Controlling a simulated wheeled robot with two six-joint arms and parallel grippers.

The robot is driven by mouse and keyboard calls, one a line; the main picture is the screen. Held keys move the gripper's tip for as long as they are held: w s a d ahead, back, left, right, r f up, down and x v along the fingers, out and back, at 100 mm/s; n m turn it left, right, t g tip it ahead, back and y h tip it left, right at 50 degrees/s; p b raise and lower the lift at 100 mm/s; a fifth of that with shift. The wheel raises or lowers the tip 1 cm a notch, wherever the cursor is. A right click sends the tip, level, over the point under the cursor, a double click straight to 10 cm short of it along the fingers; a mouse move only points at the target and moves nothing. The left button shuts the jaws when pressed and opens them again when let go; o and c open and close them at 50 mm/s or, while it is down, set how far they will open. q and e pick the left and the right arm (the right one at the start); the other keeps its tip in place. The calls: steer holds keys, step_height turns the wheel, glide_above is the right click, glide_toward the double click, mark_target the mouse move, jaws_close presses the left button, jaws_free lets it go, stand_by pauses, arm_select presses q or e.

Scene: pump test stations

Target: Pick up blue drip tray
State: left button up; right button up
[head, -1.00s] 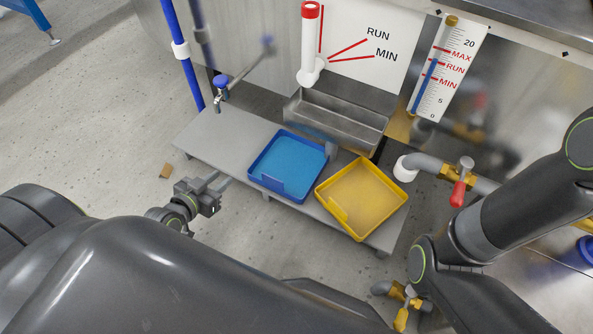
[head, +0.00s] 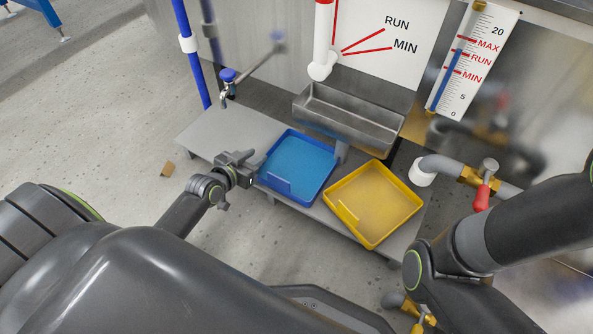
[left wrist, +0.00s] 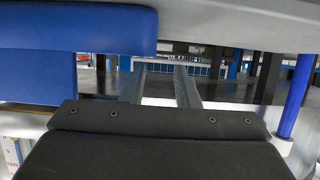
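The blue drip tray (head: 300,165) lies flat on the grey low shelf, left of the yellow tray, with a notch in its front wall. My left gripper (head: 249,168) is just left of the blue tray's left wall. In the left wrist view my two left fingers (left wrist: 161,88) stand apart with a gap between them and nothing seen in it. The blue tray's wall (left wrist: 80,28) fills the upper left of that view, close to the fingers; whether they touch cannot be told. My right gripper is out of view.
The yellow tray (head: 374,205) sits close to the blue tray's right. A steel trough (head: 348,116) is behind them. A blue-handled tap (head: 228,77) and blue pipe stand at left. A red-handled valve (head: 484,185) is at right. The shelf's left end (head: 218,133) is bare.

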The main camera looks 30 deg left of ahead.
arm_select(q)
steer(key=w+f+b, duration=0.1)
steer(key=w+d+f+b, duration=0.1)
steer(key=w+b, duration=0.1)
steer(key=shift+w, duration=0.1)
steer(key=shift+w+f+b, duration=0.1)
steer(key=shift+w+b, duration=0.4)
steer(key=shift+w, duration=0.2)
steer(key=shift+c, duration=0.6)
jaws_close()
steer(key=shift+d, duration=0.1)
